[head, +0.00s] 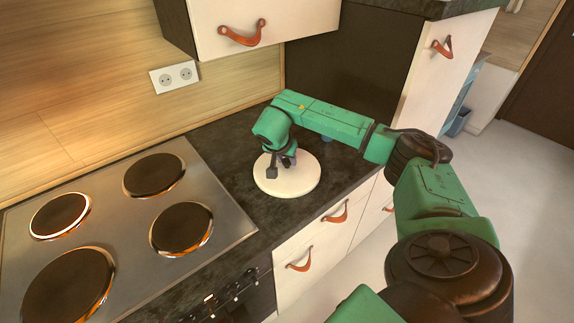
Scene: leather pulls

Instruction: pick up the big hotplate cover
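The big hotplate cover is a round, cream-white disc (298,181) lying on the dark countertop to the right of the stove. My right gripper (280,170) is over the left part of the disc and pointing down, with its dark fingers close to the top of the disc. The fingers are small and partly hidden by the wrist, so I cannot tell whether they are open or touching the cover. My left gripper is not in view.
A steel stove (125,235) with several dark hotplates is at the left. A wall cabinet (265,25) hangs above, and a tall cabinet (445,70) stands behind my arm. Drawers with leather pulls (299,261) are below the counter.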

